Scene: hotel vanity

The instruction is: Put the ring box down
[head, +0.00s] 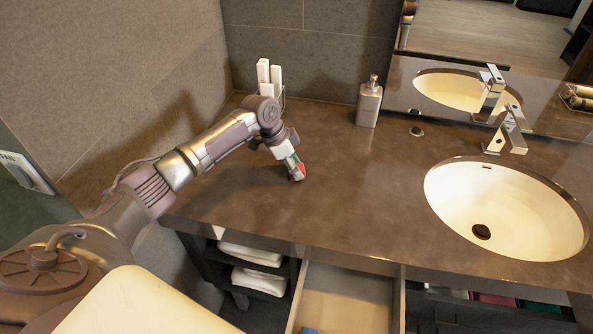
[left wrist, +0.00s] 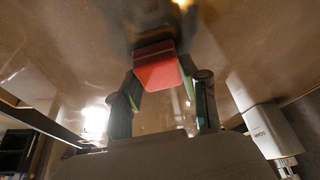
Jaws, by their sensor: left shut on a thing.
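The ring box (left wrist: 157,70) is a small red block between the two fingers of my left gripper (left wrist: 161,88) in the left wrist view. In the head view the left gripper (head: 294,165) points down at the left part of the brown counter (head: 345,205). A bit of red of the box (head: 299,172) shows at its fingertips. The gripper is shut on the box, low at the counter top. I cannot tell whether the box's underside touches the counter. The right gripper is not in view.
A grey soap bottle (head: 369,103) stands behind, and it also shows in the left wrist view (left wrist: 268,128). White items in a holder (head: 270,78) stand by the wall. The sink (head: 505,210) lies right. An open drawer (head: 345,298) juts out in front. The counter around the gripper is clear.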

